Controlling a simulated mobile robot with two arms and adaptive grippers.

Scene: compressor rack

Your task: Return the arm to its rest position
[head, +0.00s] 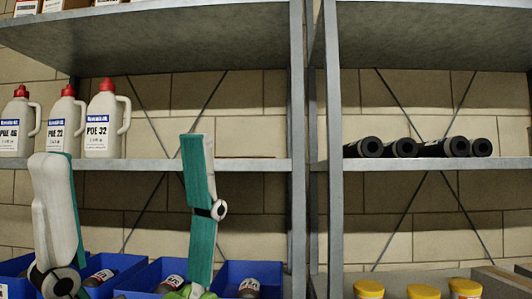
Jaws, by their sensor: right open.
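My right gripper (190,292) shows only as a small green part at the bottom edge, below a teal and white link of my arm that stands upright. It is open, in front of the blue bins, and I see nothing held in it. Its fingertips are mostly cut off by the frame. Another white and teal arm link of mine stands at the left, and my left gripper does not show.
White jugs with red caps (104,124) stand on the left middle shelf (255,165). Black rolls (447,147) lie on the right shelf. Blue bins (250,268) hold dark canisters below. Yellow-lidded jars (369,289) stand lower right. Grey uprights (297,120) divide the racks.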

